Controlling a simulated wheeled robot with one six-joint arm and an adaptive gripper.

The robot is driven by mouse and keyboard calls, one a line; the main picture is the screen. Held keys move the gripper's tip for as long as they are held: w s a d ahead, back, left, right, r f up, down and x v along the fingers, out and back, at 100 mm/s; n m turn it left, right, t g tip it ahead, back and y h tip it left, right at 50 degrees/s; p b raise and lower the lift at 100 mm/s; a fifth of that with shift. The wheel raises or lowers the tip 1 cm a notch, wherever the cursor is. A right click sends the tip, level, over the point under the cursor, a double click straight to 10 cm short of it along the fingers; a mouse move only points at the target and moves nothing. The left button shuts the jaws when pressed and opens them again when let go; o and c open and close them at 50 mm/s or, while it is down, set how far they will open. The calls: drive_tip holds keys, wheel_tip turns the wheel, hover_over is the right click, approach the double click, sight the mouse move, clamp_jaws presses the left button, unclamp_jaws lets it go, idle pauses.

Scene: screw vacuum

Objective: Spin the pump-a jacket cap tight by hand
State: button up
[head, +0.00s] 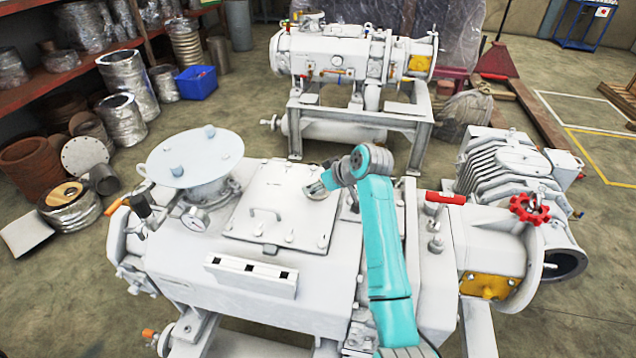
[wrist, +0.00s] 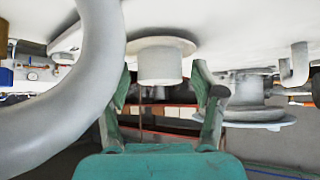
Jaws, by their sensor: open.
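A pale round cap (wrist: 160,66) on a wider round base shows in the wrist view, which looks upside down, so the cap points downward from the pale pump surface. My gripper (wrist: 162,84) is open, with one finger on each side of the cap. Gaps show between the cap and both fingers, and it holds nothing. In the head view my gripper (head: 319,187) is low over the top of the near white pump (head: 340,268), at the right edge of its square hatch plate (head: 285,195). I cannot make out the cap in the head view; my gripper seems to cover it.
A thick curved grey bar (wrist: 65,90) fills the left of the wrist view, close to my gripper. The near pump carries a round plate (head: 195,155), a gauge (head: 195,218) and a red handwheel (head: 529,207). A second white pump (head: 345,60) stands behind, with floor between.

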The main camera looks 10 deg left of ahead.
drive_tip(key=c, duration=1.2)
drive_tip(key=shift+o, duration=0.2)
drive_tip(key=shift+m+t, duration=0.3)
drive_tip(key=shift+s+m+t+h, duration=0.1)
drive_tip(key=shift+m+t+h, duration=0.5)
drive_tip(key=shift+m, duration=0.4)
drive_tip(key=m+t+h, duration=0.1)
drive_tip(key=m, duration=0.1)
drive_tip(key=m+h, duration=0.2)
drive_tip(key=shift+a+m+t, duration=0.1)
drive_tip(key=shift+m+t, duration=0.2)
drive_tip(key=shift+t, duration=0.1)
drive_tip(key=m+h, duration=0.3)
drive_tip(key=m, duration=0.1)
drive_tip(key=shift+h, duration=0.3)
drive_tip(key=shift+m+h, duration=1.4)
drive_tip(key=shift+m, duration=0.6)
